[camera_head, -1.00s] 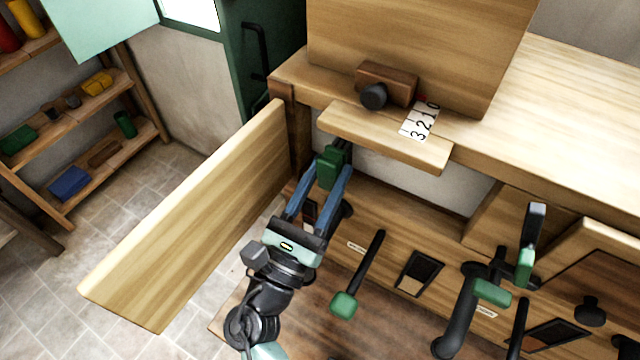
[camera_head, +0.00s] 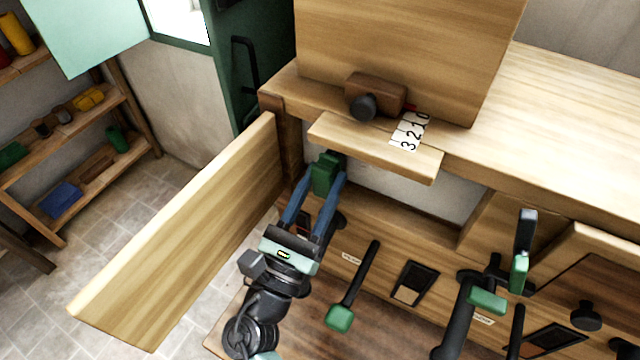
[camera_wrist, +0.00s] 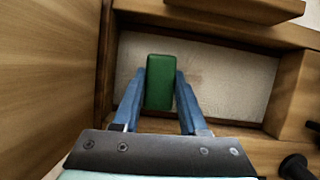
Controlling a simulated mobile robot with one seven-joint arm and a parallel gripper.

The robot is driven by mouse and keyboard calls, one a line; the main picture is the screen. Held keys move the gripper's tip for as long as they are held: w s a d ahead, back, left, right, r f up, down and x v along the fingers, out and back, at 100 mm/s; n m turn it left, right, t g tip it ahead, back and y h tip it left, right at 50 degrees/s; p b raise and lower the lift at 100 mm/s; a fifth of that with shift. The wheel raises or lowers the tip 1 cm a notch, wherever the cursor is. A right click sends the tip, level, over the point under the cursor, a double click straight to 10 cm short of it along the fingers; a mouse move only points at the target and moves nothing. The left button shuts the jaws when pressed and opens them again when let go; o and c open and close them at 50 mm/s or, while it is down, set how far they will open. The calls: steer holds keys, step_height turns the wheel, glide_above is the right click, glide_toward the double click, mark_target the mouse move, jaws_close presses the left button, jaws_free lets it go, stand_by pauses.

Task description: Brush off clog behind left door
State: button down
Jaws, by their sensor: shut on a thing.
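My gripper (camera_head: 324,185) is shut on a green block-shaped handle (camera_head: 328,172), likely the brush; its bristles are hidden. In the wrist view, the green handle (camera_wrist: 160,82) sits between the blue fingers of my gripper (camera_wrist: 160,88), in front of a pale recess (camera_wrist: 235,85). The left door (camera_head: 185,240), a plain wooden panel, stands open to the left of my gripper. It also fills the left of the wrist view (camera_wrist: 45,70). A faint tan smudge shows on the recess's pale back to the right of the handle. I cannot tell whether it is the clog.
A wooden ledge (camera_head: 375,147) with a number strip (camera_head: 409,131) overhangs the opening. Below are a green-tipped lever (camera_head: 352,290) and black-and-green handles (camera_head: 487,300) at right. Shelves (camera_head: 75,125) stand at far left, with open tiled floor before them.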

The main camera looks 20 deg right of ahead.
steer(key=shift+w+d+g, duration=0.3)
steer(key=shift+w+d, duration=0.25)
steer(key=shift+d, duration=0.15)
steer(key=shift+s+d, duration=0.1)
steer(key=shift+s, duration=0.05)
steer(key=shift+s+d, duration=2.15)
steer(key=shift+s, duration=0.55)
steer(key=shift+w+a, duration=1.15)
steer(key=shift+w, duration=0.25)
steer(key=shift+w+a, duration=1.15)
steer(key=shift+w, duration=0.2)
steer(key=shift+w+d+r+p, duration=0.1)
steer(key=shift+r+p, duration=0.4)
steer(key=shift+r, duration=0.2)
steer(key=shift+s+d, duration=2.25)
steer(key=shift+s, duration=0.7)
steer(key=shift+w+a, duration=1.15)
steer(key=shift+w, duration=0.35)
steer(key=shift+w+a, duration=1.15)
steer(key=shift+w, duration=0.3)
